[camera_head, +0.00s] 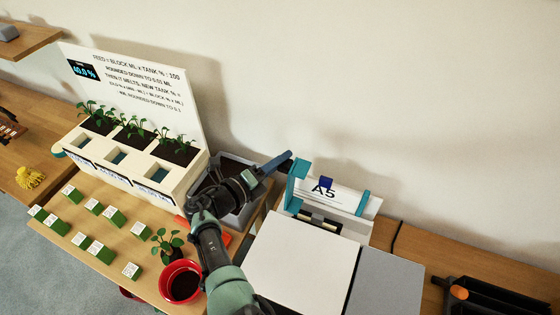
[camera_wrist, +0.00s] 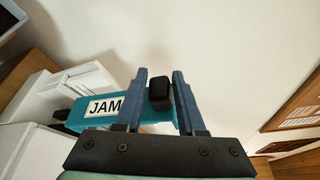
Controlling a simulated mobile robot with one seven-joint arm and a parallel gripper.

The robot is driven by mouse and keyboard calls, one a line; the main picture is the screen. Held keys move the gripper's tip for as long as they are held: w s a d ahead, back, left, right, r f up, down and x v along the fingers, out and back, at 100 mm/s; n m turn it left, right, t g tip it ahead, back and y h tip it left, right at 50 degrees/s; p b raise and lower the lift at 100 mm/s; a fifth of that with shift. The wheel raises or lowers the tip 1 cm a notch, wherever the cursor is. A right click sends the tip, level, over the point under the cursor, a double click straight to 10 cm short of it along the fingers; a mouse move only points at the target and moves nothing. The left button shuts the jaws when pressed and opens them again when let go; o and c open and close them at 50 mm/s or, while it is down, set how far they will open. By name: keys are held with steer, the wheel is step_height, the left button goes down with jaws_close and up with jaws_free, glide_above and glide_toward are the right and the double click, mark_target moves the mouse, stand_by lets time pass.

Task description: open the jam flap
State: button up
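The jam flap is a teal panel with a white JAM label (camera_wrist: 105,106) in the wrist view. A black knob (camera_wrist: 159,93) stands by the flap's right end. In the head view my gripper (camera_head: 284,160) reaches the teal left side (camera_head: 297,176) of the white machine marked A5 (camera_head: 325,190). The JAM label and the knob cannot be made out there.
A planter box (camera_head: 125,165) with a sign stands to the left. Several green labelled blocks (camera_head: 95,206) and a red pot (camera_head: 181,283) lie on the table in front. A grey bin (camera_head: 240,215) sits beneath my arm. A black rack (camera_head: 490,298) is at the right.

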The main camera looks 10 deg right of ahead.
steer(key=o, duration=0.3)
steer(key=shift+s+f, duration=0.1)
steer(key=shift+f, duration=0.35)
steer(key=shift+r, duration=0.1)
steer(key=shift+r, duration=0.15)
steer(key=p+v, duration=0.2)
steer(key=v, duration=1.1)
steer(key=shift+p, duration=0.35)
